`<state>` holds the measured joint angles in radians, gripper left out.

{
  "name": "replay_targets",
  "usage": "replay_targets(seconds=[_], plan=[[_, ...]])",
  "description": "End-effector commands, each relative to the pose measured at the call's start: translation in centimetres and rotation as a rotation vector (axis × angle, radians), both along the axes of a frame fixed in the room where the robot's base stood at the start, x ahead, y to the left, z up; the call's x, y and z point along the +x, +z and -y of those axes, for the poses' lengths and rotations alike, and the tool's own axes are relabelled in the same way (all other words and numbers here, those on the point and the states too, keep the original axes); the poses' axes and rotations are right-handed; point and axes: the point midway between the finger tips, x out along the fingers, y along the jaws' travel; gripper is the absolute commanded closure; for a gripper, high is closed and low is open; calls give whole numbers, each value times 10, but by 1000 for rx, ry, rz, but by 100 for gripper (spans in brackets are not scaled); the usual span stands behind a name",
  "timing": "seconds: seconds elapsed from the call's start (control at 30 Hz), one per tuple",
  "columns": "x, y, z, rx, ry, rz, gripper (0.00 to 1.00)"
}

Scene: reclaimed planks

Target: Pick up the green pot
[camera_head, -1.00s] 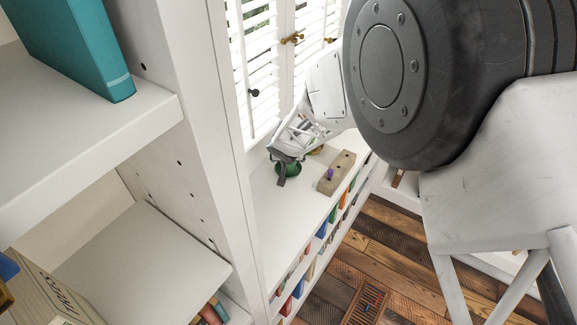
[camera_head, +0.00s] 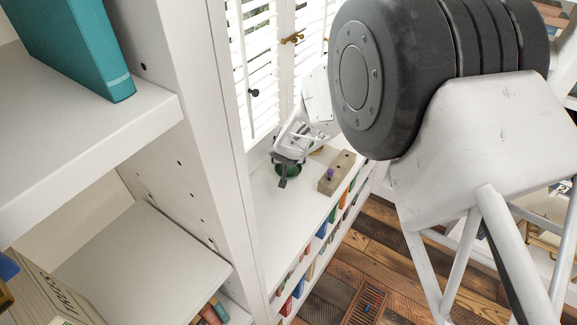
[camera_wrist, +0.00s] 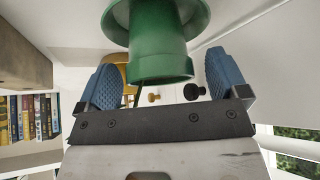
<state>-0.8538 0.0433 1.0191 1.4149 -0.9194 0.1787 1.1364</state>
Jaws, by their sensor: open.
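The green pot (camera_head: 295,171) stands on the white shelf top by the shuttered window, partly hidden by my gripper in the head view. In the wrist view the pot (camera_wrist: 160,45) fills the top middle, with a wide rim and a narrower body. My gripper (camera_head: 284,172) is open at the pot. In the wrist view its two blue-padded fingers (camera_wrist: 162,78) are spread, one on each side of the pot's narrower end. Gaps show between the pads and the pot, and I cannot see contact.
A wooden block (camera_head: 334,182) with a purple piece (camera_head: 330,174) lies right of the pot. A yellow object (camera_wrist: 121,73) shows behind the left finger. White shutters (camera_head: 254,75) stand behind. A tall white bookcase side (camera_head: 190,130) is at left. The shelf top in front is clear.

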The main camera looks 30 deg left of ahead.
Motion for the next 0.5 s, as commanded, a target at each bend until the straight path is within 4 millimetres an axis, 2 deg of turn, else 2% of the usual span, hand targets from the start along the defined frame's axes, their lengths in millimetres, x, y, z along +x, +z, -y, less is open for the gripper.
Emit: replay_targets(seconds=[0.17, 0.5], plan=[[3, -7, -2, -1, 1, -1, 8], [3, -7, -2, -1, 1, -1, 8]])
